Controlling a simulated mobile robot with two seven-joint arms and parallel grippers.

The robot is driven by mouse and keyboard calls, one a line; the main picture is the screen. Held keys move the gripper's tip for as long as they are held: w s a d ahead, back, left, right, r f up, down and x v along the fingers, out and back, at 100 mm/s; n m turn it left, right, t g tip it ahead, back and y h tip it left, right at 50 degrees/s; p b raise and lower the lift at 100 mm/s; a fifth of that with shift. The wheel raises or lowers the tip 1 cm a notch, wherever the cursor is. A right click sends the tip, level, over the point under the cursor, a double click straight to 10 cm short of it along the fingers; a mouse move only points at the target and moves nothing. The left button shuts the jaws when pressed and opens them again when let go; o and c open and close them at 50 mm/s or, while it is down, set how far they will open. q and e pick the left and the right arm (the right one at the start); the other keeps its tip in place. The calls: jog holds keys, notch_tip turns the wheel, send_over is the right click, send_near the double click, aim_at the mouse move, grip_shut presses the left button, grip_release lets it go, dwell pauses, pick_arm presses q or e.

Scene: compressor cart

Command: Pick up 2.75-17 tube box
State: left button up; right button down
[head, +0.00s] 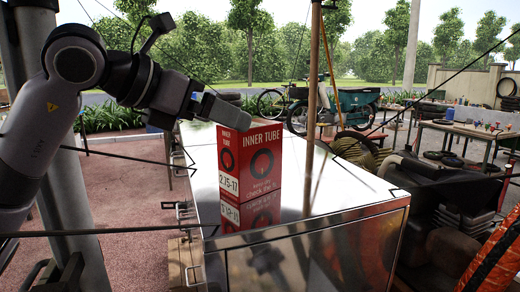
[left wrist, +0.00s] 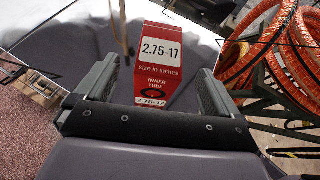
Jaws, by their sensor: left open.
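The red and white 2.75-17 tube box (head: 249,160) stands upright on the shiny metal cart top (head: 330,195), which mirrors it below. My left gripper (head: 222,110) is at the box's upper left corner in the head view, hiding a little of its top. In the left wrist view the box (left wrist: 160,55) shows its 2.75-17 label between the two spread fingers of the left gripper (left wrist: 158,72). Gaps show between the fingers and the box's sides, and the gripper is empty. My right gripper is in neither view.
A wooden pole (head: 313,95) rises just right of the box. Dark machinery (head: 440,190) stands right of the cart. Orange hose coils (left wrist: 265,55) show at right in the left wrist view. The cart top in front of the box is clear.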

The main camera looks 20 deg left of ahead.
aim_at(251, 158)
pick_arm(q)
jog(key=x, duration=0.2)
jog(key=shift+w+r+p, duration=0.1)
jog(key=shift+w+p, duration=0.25)
jog(key=x, duration=0.2)
jog(key=p+x, duration=0.1)
jog(key=x, duration=0.1)
jog(key=shift+w+d, duration=0.1)
jog(key=shift+d, duration=0.3)
jog(key=shift+w+d+f+p, duration=0.15)
jog(key=shift+w+f+p, duration=0.1)
jog(key=shift+f+p, duration=0.05)
jog(key=c, duration=1.6)
jog(key=shift+r, duration=0.1)
grip_shut()
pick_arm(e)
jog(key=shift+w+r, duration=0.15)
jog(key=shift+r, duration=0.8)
pick_arm(q)
jog(key=shift+r, duration=0.1)
